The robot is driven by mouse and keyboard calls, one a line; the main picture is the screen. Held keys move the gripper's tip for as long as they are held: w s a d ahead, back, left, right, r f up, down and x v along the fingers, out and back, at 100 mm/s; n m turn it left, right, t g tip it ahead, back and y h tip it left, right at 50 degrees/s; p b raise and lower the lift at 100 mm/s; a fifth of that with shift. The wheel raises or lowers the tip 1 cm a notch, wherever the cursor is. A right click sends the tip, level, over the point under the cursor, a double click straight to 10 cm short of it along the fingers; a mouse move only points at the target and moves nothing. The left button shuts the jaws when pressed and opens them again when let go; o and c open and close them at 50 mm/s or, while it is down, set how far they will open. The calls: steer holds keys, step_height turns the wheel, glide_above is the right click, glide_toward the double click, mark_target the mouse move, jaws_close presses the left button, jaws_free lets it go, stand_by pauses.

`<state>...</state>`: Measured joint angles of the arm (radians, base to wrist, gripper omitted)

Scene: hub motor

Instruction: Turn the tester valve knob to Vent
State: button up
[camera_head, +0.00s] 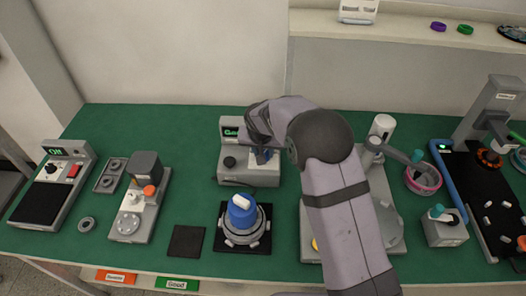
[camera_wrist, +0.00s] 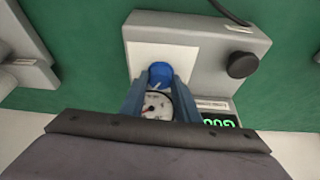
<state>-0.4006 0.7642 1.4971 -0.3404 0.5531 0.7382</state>
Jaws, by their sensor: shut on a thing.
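The tester (camera_head: 248,176) is a grey box with a lit green display, at the back middle of the green table in the head view. In the wrist view its grey body (camera_wrist: 200,38) lies beneath my gripper. The blue valve knob (camera_wrist: 160,70) sits between my two blue-grey fingertips (camera_wrist: 160,84), which are shut on it. Its pointer and the Vent mark are not readable. A round white gauge (camera_wrist: 157,106) shows between the fingers. In the head view my gripper (camera_head: 262,157) is at the tester's face, and my arm covers its right side.
A black round knob (camera_wrist: 242,65) stands on the tester beside the valve knob. The green display (camera_wrist: 219,123) reads "Good", partly cut off. In front of the tester, a blue-topped motor part (camera_head: 242,212) sits in a fixture on a black mat. Other stations stand left and right.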

steer(key=n, duration=0.1)
steer(key=n+y+p, duration=0.1)
steer(key=n, duration=0.1)
steer(key=shift+d+r+p, duration=0.15)
steer(key=shift+d+p, duration=0.05)
steer(key=shift+p, duration=0.1)
steer(key=shift+w+n+g+y, duration=0.15)
steer(key=shift+n+y, duration=0.25)
steer(key=shift+n, duration=0.45)
steer(key=shift+s+n+g+y, duration=0.15)
steer(key=shift+n+y, duration=0.25)
steer(key=shift+n, duration=0.45)
steer(key=shift+w+b, duration=0.1)
steer(key=shift+b, duration=0.2)
steer(key=o, duration=1.1)
steer(key=shift+c, duration=0.2)
steer(key=shift+m+p, duration=0.3)
steer(key=shift+m, duration=0.1)
